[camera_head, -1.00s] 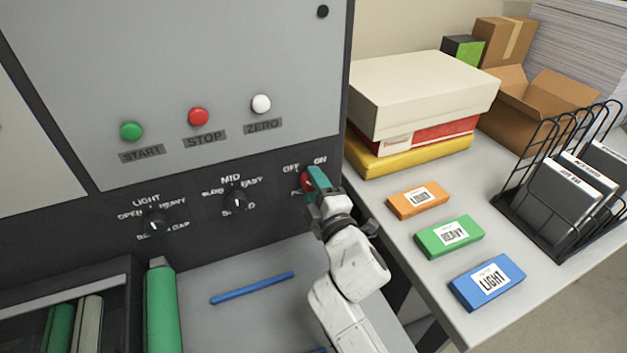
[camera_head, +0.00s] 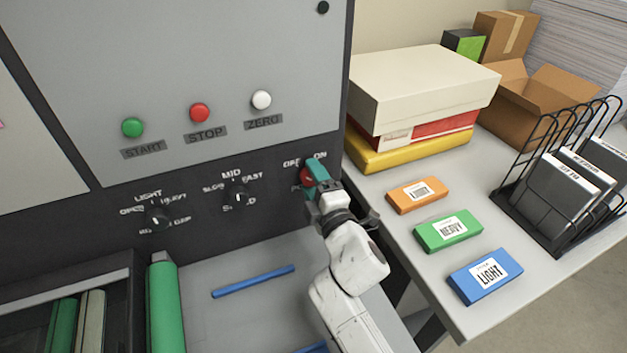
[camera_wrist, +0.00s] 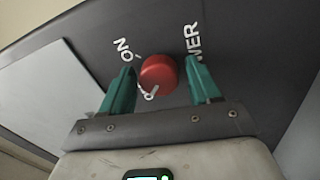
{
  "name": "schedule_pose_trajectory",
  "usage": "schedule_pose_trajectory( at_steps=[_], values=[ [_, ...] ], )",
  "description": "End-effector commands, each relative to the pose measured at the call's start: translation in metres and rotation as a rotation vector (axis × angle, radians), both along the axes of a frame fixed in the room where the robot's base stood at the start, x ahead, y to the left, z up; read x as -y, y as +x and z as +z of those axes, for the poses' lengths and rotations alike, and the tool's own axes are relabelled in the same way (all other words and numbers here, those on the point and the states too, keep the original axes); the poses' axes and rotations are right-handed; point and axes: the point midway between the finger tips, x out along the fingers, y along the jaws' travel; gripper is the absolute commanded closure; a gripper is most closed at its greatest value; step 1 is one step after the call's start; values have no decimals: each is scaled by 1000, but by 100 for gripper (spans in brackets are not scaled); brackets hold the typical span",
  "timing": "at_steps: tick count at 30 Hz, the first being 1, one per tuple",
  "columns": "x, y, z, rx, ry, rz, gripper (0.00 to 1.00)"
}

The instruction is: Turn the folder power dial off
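The power dial is a round red knob (camera_head: 306,176) on the dark strip of the machine, below the OFF and ON labels. In the wrist view the red knob (camera_wrist: 158,72) shows between the two teal fingers of my gripper (camera_wrist: 161,68). One finger is on each side of it, with a narrow gap on the right; contact on the left is unclear. A white mark shows at the knob's lower edge. In the head view my gripper (camera_head: 312,170) partly covers the knob.
Two black dials (camera_head: 238,196) (camera_head: 158,218) sit left on the same strip. Green START (camera_head: 133,128), red STOP (camera_head: 200,112) and white ZERO (camera_head: 261,100) buttons are above. A table to the right holds boxes, coloured packs (camera_head: 449,231) and a wire rack (camera_head: 540,215).

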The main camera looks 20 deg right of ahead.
Motion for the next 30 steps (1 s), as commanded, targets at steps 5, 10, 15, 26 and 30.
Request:
schedule_pose_trajectory(
  at_steps=[5, 10, 15, 26, 30],
  values=[
    [0, 0, 0, 0, 1, -1, 31],
    [0, -2, 0, 0, 2, -1, 31],
    [0, -19, -2, -2, 2, -1, 31],
    [0, -85, -5, -2, 1, 0, 31],
    [0, -100, -6, -1, 1, 0, 31]
  ],
)
